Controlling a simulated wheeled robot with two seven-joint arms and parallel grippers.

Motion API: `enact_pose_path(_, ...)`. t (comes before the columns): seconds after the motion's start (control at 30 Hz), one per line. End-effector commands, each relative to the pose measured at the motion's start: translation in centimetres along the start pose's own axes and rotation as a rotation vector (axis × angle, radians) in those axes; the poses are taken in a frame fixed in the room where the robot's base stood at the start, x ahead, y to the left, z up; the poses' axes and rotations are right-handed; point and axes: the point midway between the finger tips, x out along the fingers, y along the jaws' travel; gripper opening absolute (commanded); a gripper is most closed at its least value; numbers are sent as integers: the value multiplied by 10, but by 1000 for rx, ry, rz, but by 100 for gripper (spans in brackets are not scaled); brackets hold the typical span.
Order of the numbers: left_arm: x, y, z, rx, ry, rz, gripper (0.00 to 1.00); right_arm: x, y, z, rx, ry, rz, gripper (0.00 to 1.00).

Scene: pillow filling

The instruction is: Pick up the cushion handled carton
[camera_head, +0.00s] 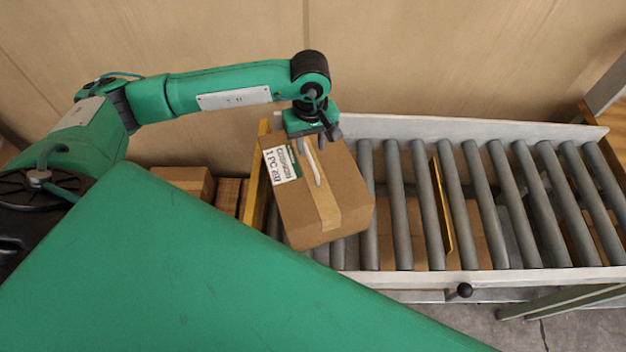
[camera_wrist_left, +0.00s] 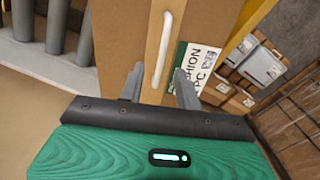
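The cushion carton (camera_head: 336,225) is a brown box with a tape strip, a printed label and a white handle (camera_head: 311,160) on its top. It sits tilted in the picture at the left end of the roller conveyor. My left gripper (camera_head: 309,151) is over the carton's top near the far edge. In the left wrist view, the white handle (camera_wrist_left: 162,50) lies between the two spread fingers of the left gripper (camera_wrist_left: 160,88), with gaps on both sides. The carton's label (camera_wrist_left: 192,68) is beside the right finger there. My right gripper is not in view.
The conveyor's grey rollers (camera_head: 400,205) are clear to the right of the carton, with a yellow divider (camera_head: 443,212) between two of them. Other brown boxes (camera_head: 185,181) stand left of the conveyor. A wooden wall (camera_head: 430,60) rises behind it.

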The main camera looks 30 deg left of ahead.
Motion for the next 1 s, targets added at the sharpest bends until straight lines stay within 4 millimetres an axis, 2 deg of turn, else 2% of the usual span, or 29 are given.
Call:
enact_pose_path(0.2, 23, -2, 3, -1, -3, -5, 34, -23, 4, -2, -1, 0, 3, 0)
enact_pose_path(0.33, 40, -1, 3, -1, -3, -3, 34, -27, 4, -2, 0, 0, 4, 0)
enact_pose_path(0.63, 46, -1, 3, 0, -1, 0, 34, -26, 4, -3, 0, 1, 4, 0)
enact_pose_path(0.8, 46, -1, 3, 0, -1, -1, 0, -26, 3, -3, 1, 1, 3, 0)
enact_pose_path(1.0, 46, -1, 2, 0, -1, -1, 0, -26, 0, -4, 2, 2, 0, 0)
